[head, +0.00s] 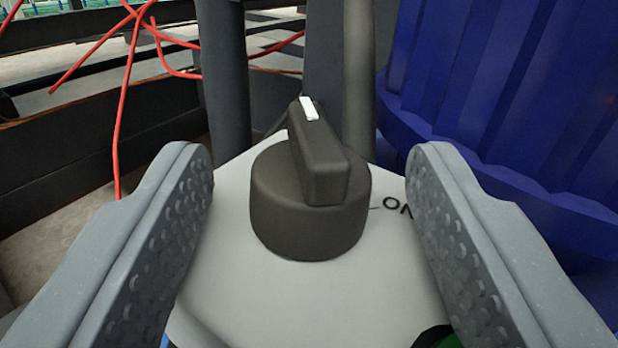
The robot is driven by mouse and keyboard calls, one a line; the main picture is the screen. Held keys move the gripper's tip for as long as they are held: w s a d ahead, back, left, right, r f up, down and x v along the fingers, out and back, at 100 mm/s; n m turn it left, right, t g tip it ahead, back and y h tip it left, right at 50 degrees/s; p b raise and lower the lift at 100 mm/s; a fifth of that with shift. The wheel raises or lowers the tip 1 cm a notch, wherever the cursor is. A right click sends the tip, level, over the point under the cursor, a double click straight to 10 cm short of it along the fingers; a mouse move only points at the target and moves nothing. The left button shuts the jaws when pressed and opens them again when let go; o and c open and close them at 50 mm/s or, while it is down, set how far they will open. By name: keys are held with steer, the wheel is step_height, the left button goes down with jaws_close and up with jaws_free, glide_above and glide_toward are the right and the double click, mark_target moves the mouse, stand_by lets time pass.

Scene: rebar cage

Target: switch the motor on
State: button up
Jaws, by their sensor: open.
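A black rotary switch knob (310,200) stands on a pale grey plate (235,280) in the middle of the head view. Its raised handle carries a white mark (309,109) at the far end, pointing up and slightly left in the picture. An "ON" label (398,209) is printed on the plate to the right of the knob, partly hidden by the right finger. My gripper (308,200) is open, with one textured grey finger on each side of the knob. Gaps show between both fingers and the knob. The motor itself I cannot pick out for certain.
A large ribbed blue body (500,100) stands close behind the right finger. Dark upright posts (225,80) rise just behind the plate. Red wires (125,100) hang at the upper left, in front of dark beams (90,140). A green part (435,338) shows at the bottom right.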

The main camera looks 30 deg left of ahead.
steer(key=c, duration=1)
steer(key=shift+o, duration=0.2)
steer(key=shift+d, duration=0.2)
steer(key=shift+a, duration=0.15)
